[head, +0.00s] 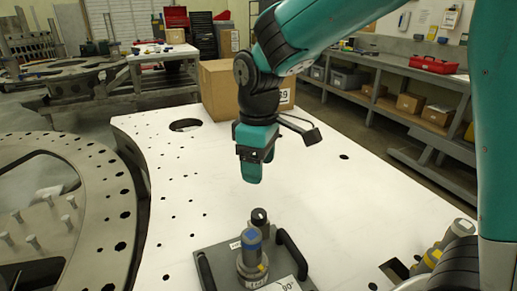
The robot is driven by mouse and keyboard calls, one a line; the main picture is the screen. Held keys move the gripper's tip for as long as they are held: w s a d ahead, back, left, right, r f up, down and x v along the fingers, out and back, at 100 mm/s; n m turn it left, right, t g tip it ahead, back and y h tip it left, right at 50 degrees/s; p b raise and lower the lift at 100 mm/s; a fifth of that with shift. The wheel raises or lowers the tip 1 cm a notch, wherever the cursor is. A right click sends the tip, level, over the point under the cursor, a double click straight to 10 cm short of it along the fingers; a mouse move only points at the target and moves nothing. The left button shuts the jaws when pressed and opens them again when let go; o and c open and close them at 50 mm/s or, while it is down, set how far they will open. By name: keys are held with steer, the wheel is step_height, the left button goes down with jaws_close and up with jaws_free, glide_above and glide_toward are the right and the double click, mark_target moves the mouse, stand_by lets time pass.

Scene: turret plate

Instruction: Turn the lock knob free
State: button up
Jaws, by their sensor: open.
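A dark grey turret plate (222,258) lies on the white table at the bottom centre, with black handles. I cannot tell for sure which of the two is the lock knob. My gripper (252,181) is teal, points down above and behind the black-topped knob in the picture, and touches nothing that I can see. Its fingers overlap from this side, and nothing shows between them.
The white table (200,180) has several holes and much free room. A cardboard box (220,92) stands at its back. Grey and yellow cylinders (432,258) stand at the right front. A large metal ring (100,190) is at the left.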

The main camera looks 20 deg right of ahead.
step_height(320, 180, up, 4)
steer(key=shift+s, duration=0.1)
stand_by(0.5)
